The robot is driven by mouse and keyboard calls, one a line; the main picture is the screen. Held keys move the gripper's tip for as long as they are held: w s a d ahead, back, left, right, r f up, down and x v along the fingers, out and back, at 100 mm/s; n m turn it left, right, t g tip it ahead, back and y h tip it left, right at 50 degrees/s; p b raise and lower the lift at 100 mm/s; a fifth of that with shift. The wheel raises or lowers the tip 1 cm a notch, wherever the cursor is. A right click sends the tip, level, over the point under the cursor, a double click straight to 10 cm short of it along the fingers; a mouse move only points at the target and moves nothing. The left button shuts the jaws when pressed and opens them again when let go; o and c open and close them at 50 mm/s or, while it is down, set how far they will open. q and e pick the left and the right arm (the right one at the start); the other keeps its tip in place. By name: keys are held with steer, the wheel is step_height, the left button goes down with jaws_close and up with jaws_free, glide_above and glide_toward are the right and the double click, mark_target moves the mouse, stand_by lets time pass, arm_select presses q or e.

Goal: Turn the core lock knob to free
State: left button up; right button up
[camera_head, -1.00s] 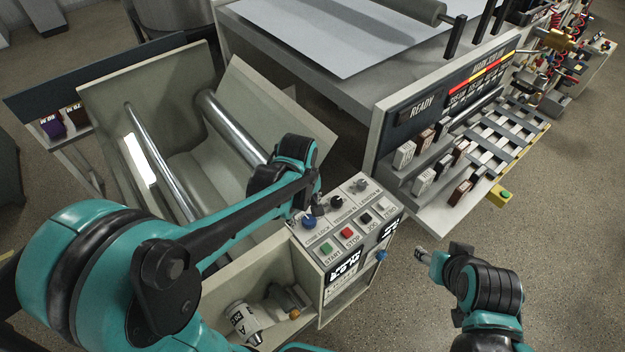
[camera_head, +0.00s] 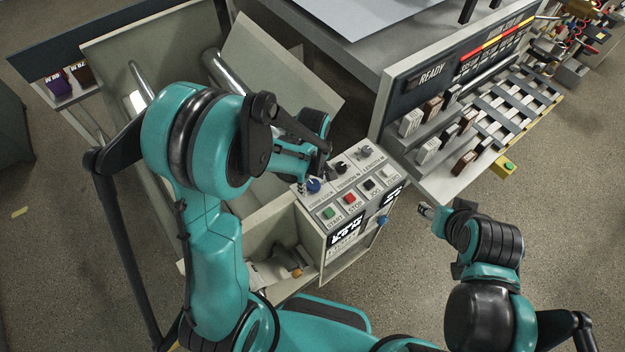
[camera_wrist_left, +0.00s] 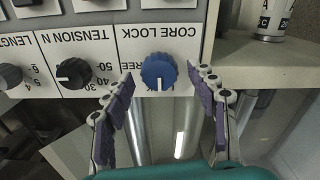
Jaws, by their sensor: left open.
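In the left wrist view the knob (camera_wrist_left: 158,71) has a white pointer line aimed straight down the picture. A partly covered FREE label is at its left, and another label below it is mostly hidden. My left gripper (camera_wrist_left: 160,80) is open, with one purple-padded finger on each side of the knob; I see no clear contact. In the head view its fingers are mostly hidden by my arm. My right gripper (camera_head: 426,210) is away to the right of the panel.
The tension knob (camera_wrist_left: 73,73) and length knob (camera_wrist_left: 9,76) are beside the core lock knob. Start (camera_head: 329,212) and stop (camera_head: 350,199) buttons lie close in front. A metal roller (camera_head: 226,72) is behind my left arm. Open floor lies at the right.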

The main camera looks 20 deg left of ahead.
arm_select(q)
steer(key=c, duration=1.2)
steer(key=shift+o, duration=0.2)
steer(key=m+b, duration=0.2)
steer(key=m, duration=0.2)
steer(key=shift+w, duration=0.1)
steer(key=m+b, duration=0.2)
steer(key=m, duration=0.2)
steer(key=shift+d+m, duration=0.1)
steer(key=shift+m, duration=0.3)
steer(key=m+b, duration=0.1)
steer(key=m, duration=0.3)
steer(key=shift+m+b, duration=0.3)
steer(key=shift+b, duration=0.05)
steer(key=shift+d+m+b, duration=0.1)
steer(key=shift+m+b, duration=0.35)
steer(key=shift+m, duration=1.75)
